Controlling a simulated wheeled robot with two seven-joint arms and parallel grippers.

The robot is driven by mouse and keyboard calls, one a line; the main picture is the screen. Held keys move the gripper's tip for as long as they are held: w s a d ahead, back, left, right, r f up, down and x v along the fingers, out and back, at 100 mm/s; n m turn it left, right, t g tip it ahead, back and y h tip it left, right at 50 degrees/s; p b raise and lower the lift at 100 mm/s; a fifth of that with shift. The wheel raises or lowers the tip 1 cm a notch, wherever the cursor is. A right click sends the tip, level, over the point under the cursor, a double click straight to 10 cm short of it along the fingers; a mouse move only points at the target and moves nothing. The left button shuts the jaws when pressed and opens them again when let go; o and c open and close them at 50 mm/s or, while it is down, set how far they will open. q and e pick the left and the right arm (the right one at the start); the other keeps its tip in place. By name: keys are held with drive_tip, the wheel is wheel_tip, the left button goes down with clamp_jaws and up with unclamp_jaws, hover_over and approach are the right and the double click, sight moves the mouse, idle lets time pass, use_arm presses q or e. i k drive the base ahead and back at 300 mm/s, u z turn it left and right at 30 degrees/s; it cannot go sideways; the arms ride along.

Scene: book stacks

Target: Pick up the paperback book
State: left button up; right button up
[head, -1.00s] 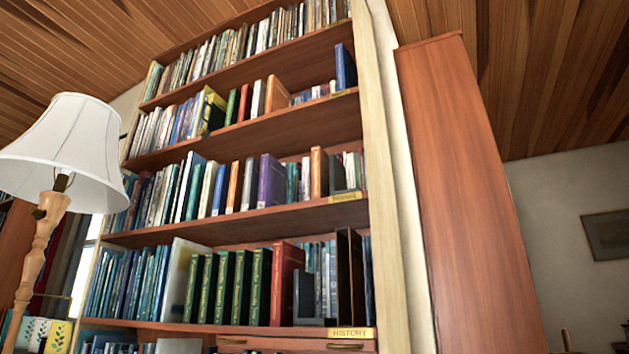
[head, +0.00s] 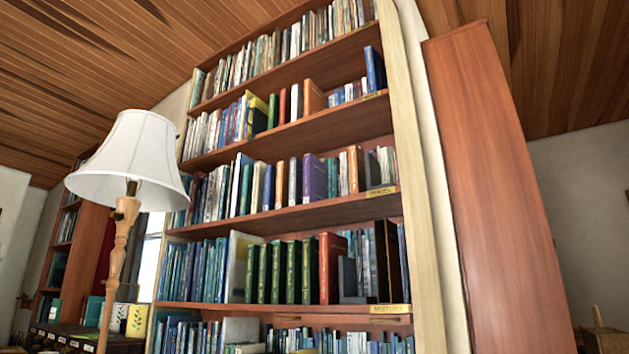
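A tall wooden bookcase (head: 300,217) fills the middle of the head view, its shelves packed with upright books. Which one is the paperback book I cannot tell. On the lower shelf stand several matching green books (head: 278,272), a red book (head: 331,268) and dark books (head: 388,262) at the right end. On the shelf above are a purple book (head: 313,178) and other coloured spines. Higher up are an orange book (head: 313,97) and a blue book (head: 374,69). Neither of my grippers is in view.
A white-shaded lamp (head: 130,160) on a wooden stand is in front of the bookcase's left side. A plain reddish wooden panel (head: 495,190) stands at the right. A dark cabinet (head: 75,340) with small books on it is low at the left.

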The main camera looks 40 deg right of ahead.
sight(356, 157)
drive_tip(key=u, duration=0.05)
drive_tip(key=i, duration=1.1)
drive_tip(key=z, duration=0.4)
